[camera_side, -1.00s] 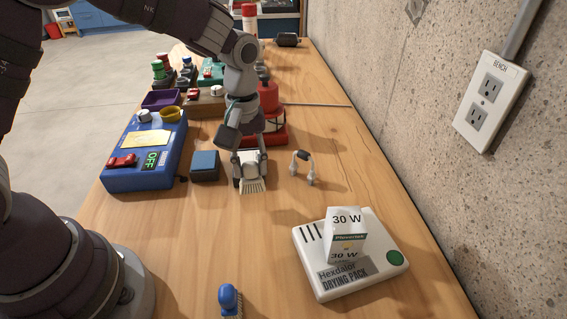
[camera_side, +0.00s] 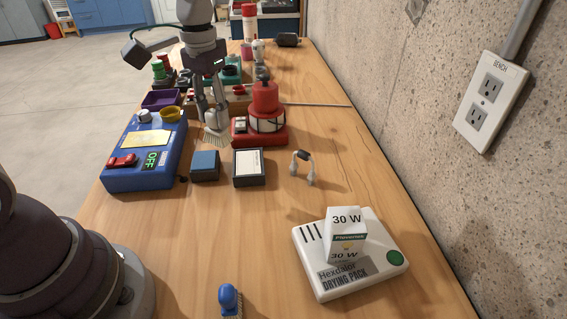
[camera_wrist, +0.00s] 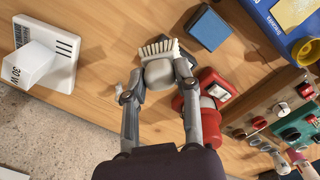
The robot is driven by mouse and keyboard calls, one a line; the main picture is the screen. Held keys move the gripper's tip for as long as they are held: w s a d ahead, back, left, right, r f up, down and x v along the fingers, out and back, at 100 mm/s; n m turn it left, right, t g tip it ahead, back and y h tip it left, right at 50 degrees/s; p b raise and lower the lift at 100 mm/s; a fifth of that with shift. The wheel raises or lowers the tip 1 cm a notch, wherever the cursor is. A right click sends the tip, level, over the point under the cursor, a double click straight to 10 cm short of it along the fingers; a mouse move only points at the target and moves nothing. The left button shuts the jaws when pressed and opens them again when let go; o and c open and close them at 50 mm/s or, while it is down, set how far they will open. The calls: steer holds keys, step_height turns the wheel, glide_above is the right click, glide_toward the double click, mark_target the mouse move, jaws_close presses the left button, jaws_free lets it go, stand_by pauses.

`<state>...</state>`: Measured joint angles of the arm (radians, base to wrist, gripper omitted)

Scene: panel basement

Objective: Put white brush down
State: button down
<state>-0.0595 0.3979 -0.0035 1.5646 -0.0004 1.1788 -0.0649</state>
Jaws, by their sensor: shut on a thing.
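The white brush (camera_side: 215,138) is in my gripper (camera_side: 211,118), bristles pointing down, between the blue control box and the red device in the side view. In the wrist view the brush's rounded white body (camera_wrist: 158,74) sits between the two fingers of my gripper (camera_wrist: 158,84), with its bristles beyond the fingertips. The fingers are shut on the body. The bristle ends are close to the wooden bench (camera_side: 215,235); I cannot tell whether they touch it.
The blue control box (camera_side: 145,172) is left, the red device (camera_side: 264,120) right. A blue-topped block (camera_side: 205,164) and a dark box with a white label (camera_side: 249,166) are nearer. A blue brush (camera_side: 229,299) and a white drying pack (camera_side: 370,262) lie in front. Bare bench lies between.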

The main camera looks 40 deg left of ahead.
steer(key=s+a+f+n, duration=0.6)
steer(key=s+f+n, duration=0.1)
steer(key=f, duration=0.1)
steer(key=shift+n, duration=0.3)
steer(key=w+a, duration=0.1)
steer(key=w, duration=0.3)
steer(key=w+a, duration=0.2)
steer(key=w, duration=0.3)
steer(key=w+a+f, duration=0.1)
steer(key=w+a, duration=0.1)
steer(key=w, duration=0.3)
steer(key=shift+a+f, duration=0.1)
steer(key=shift+a, duration=0.1)
steer(key=shift+w+f, duration=0.1)
steer(key=shift+f, duration=1.65)
steer(key=shift+f, duration=0.1)
steer(key=c, duration=0.8)
jaws_free()
